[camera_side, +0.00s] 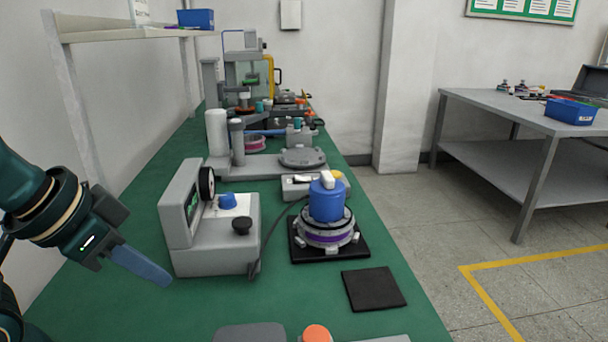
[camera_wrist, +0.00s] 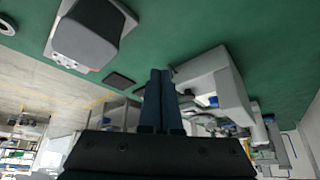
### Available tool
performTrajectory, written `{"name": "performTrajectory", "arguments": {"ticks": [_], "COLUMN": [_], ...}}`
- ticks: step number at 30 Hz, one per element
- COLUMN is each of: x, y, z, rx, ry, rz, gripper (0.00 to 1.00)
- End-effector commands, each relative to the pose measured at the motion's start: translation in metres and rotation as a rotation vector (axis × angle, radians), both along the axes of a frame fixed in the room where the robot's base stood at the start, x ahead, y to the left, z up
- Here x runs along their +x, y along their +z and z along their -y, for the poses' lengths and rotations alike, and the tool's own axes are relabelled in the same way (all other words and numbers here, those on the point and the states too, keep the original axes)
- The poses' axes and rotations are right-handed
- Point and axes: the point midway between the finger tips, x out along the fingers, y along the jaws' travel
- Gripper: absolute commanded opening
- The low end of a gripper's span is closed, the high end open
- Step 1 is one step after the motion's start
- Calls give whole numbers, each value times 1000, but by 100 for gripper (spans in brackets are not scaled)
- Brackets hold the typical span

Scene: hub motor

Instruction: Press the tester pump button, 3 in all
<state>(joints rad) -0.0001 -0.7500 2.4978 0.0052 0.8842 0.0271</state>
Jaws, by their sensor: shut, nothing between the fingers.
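The tester (camera_side: 215,245) is a grey box on the green bench, left of centre in the side view. It has a tilted screen, a round black dial on its side, a blue knob (camera_side: 228,201) and a black mushroom-shaped button (camera_side: 242,225) on top. I cannot tell for sure which is the pump button. My gripper (camera_side: 160,280) is shut and empty, left of the tester and apart from it, fingers pointing down and right. In the wrist view my closed fingers (camera_wrist: 160,73) point towards the bench, with the tester (camera_wrist: 212,82) just to their right.
A hub motor with a blue cap (camera_side: 326,203) sits on a black pad right of the tester; a cable runs between. An empty black mat (camera_side: 374,289) lies in front. An orange button (camera_side: 316,333) shows at the bottom edge. More fixtures stand farther back.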

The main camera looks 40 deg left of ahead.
Motion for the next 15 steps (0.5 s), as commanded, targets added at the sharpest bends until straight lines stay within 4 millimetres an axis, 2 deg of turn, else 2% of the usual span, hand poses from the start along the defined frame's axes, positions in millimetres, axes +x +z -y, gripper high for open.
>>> {"name": "performTrajectory", "arguments": {"ticks": [5,9,15], "x": [37,86,147], "y": [31,59,77], "z": [-10,-27,-53], "rx": [108,243,404], "ry": [-83,-154,-225], "rz": [132,217,269], "gripper": [0,0,0]}}
